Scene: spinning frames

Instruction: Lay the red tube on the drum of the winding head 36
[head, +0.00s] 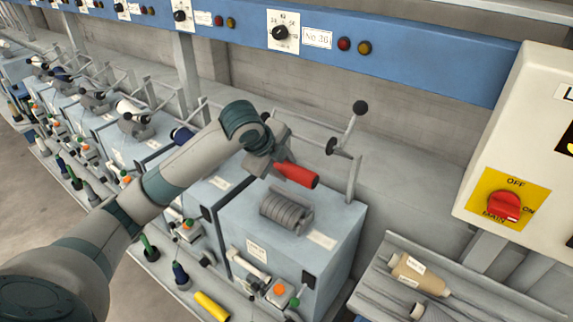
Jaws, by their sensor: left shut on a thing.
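The red tube (297,175) is in my left gripper (277,164), which is shut on it. The fingers are partly hidden by the wrist. The tube is tilted and appears to be above and behind the grey ribbed drum (287,211) on the nearest winding head (330,262). A gap shows between tube and drum, and the drum looks bare. The number plate (317,38) on the blue beam above appears to read No 36. My right gripper is out of view.
A thin arm with a black ball knob (360,107) stands behind the drum. A row of similar heads runs off to the left. A yellow tube (211,306) lies at the front. A grey rack (455,285) with a tan tube (420,274) and a switch box (530,140) are at right.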

